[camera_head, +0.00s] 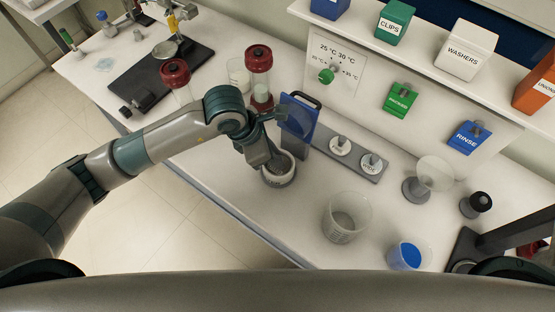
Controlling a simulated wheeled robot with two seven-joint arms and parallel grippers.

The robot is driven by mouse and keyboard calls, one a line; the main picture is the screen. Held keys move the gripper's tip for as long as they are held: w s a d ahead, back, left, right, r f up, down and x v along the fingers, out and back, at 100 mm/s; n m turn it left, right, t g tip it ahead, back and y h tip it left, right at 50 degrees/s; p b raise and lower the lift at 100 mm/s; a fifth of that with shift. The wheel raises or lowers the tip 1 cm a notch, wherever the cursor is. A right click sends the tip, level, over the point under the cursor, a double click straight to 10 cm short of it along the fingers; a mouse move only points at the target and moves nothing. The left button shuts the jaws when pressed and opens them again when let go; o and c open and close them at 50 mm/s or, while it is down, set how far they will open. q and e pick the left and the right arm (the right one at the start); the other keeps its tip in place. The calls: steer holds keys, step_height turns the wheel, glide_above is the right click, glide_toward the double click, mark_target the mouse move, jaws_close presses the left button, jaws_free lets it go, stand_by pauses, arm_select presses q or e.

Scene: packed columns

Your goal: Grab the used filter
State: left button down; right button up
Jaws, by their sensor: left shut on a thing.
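My left gripper (274,163) points down at a round, white-topped piece in a grey rim, which appears to be the used filter (279,177), near the front edge of the bench. The fingers are shut on it, though the wrist and fingers hide part of it and the exact grip. I cannot tell whether it is lifted off the bench. My right gripper is not in view.
A blue panel with a black handle (299,116) stands just right of my left wrist. Red-capped clear columns (260,78) stand behind it. A grey plate with two labelled discs (357,158), a clear beaker (346,218) and a cup of blue liquid (409,256) are to the right.

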arm_select(q)
steer(key=shift+r, duration=0.15)
steer(key=shift+r+b, duration=0.6)
step_height(320, 180, up, 2)
steer(key=shift+r+b, duration=0.25)
steer(key=shift+b, duration=0.45)
steer(key=s+d+r+b, duration=0.4)
steer(key=s+d+r, duration=0.3)
steer(key=d, duration=0.2)
steer(key=shift+s, duration=0.15)
